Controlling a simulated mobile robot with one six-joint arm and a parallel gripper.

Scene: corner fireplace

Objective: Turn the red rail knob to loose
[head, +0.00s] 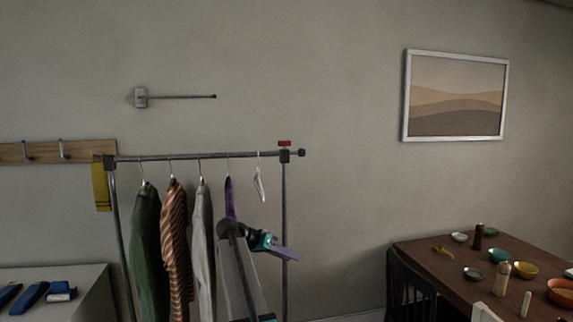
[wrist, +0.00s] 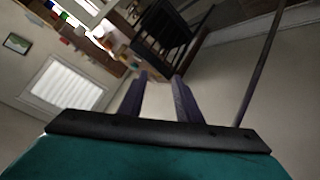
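The red rail knob (head: 284,143) sits on top of the clamp at the right end of the clothes rail (head: 225,156) in the head view. My gripper (head: 288,254) is well below the knob, close to the rack's right post in the picture. In the wrist view the two purple fingers of my gripper (wrist: 159,78) stand apart with nothing between them. The knob does not show in the wrist view. I cannot read the knob's setting at this size.
Several garments, including a striped shirt (head: 175,235), hang left of my arm. A white hanger (head: 259,184) hangs near the post. A table (head: 450,262) with bowls and a dark chair (head: 405,275) stand at the right. The wall above the rail's right end is clear.

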